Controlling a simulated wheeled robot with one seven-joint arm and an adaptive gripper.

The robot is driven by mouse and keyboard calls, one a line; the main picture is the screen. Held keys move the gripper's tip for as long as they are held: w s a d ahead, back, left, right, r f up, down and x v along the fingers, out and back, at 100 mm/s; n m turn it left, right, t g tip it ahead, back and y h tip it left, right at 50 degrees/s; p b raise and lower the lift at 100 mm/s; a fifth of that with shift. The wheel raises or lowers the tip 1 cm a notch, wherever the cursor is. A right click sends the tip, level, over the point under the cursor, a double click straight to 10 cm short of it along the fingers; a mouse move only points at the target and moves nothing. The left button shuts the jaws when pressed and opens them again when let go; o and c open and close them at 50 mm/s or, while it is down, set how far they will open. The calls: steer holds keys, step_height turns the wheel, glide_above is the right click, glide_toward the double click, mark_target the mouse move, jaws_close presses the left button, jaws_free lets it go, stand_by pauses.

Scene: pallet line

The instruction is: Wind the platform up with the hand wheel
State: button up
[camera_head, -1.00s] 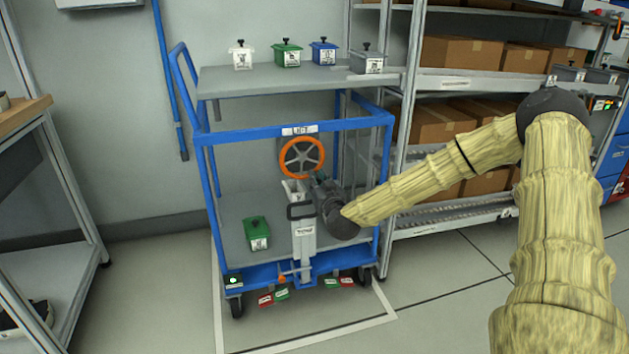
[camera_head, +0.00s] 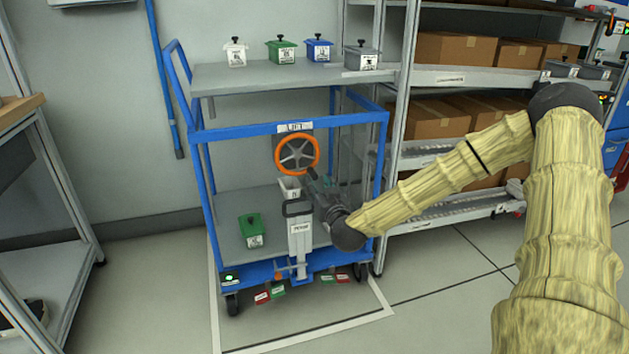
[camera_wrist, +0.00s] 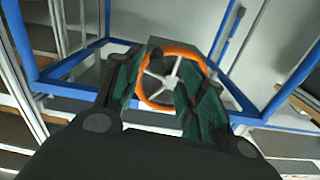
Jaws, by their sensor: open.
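The hand wheel (camera_head: 297,154) has an orange rim and grey spokes and sits on the front of the blue trolley under a "LIFT" label (camera_head: 295,127). My gripper (camera_head: 313,176) is just below and right of the wheel in the head view. In the wrist view the wheel (camera_wrist: 168,78) shows between and beyond the open fingers of my gripper (camera_wrist: 163,82), with a dark knob on its rim. I cannot tell whether a finger touches the rim. The grey platform (camera_head: 265,75) is at the trolley's top and bears several small lidded bins.
A green bin (camera_head: 251,231) stands on the lower deck (camera_head: 236,214). A white pump column with a black handle (camera_head: 300,230) stands below the wheel. A rack with cardboard boxes (camera_head: 456,50) is close on the right.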

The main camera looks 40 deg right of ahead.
steer(key=v, duration=0.6)
steer(key=shift+s, duration=0.15)
